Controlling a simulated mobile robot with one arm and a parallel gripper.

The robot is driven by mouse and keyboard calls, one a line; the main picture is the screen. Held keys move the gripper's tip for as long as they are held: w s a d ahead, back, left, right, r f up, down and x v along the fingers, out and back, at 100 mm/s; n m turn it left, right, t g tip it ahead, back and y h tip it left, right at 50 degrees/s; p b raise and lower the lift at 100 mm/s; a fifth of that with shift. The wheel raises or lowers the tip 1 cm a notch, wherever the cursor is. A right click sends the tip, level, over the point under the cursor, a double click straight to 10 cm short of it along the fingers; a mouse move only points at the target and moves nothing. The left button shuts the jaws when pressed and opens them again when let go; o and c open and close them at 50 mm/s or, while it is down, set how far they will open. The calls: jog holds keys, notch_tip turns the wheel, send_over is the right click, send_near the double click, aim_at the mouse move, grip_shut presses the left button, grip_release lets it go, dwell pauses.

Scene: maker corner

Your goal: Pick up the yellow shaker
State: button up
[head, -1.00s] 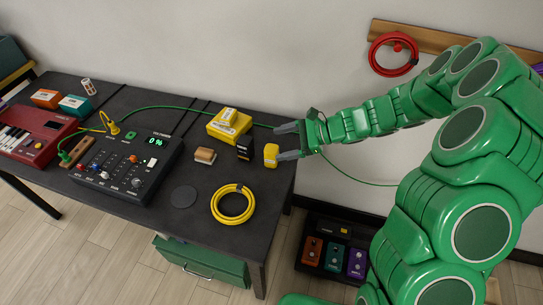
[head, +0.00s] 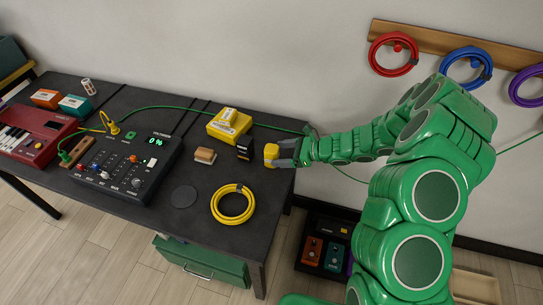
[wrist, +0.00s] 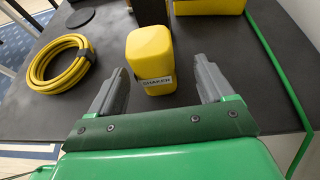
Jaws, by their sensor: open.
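The yellow shaker (head: 270,153) stands near the right end of the dark table. In the wrist view the shaker (wrist: 150,55) is a rounded yellow block with a label reading SHAKER, just ahead of my gripper. My gripper (wrist: 157,85) is open, with one grey finger on each side of the shaker's near end and gaps between them. In the head view my gripper (head: 274,155) reaches in from the right, and its fingers overlap the shaker's right side.
A black box (head: 245,148) stands close behind the shaker from my gripper's side. A yellow box (head: 229,124), a wooden block (head: 205,156) and a yellow cable coil (head: 232,205) lie nearby. A green cable (wrist: 268,45) runs right of the gripper. The table (head: 225,260) has bare space in front.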

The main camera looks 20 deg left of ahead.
aim_at(267, 155)
jog(key=x, duration=0.4)
jog(key=shift+s+a+r, duration=0.15)
jog(key=shift+s+r, duration=0.05)
jog(key=shift+s, duration=0.15)
jog(key=shift+x, duration=0.8)
jog(key=shift+c, duration=0.2)
jog(key=c, duration=1.1)
jog(key=shift+o, duration=0.2)
jog(key=shift+r, duration=0.15)
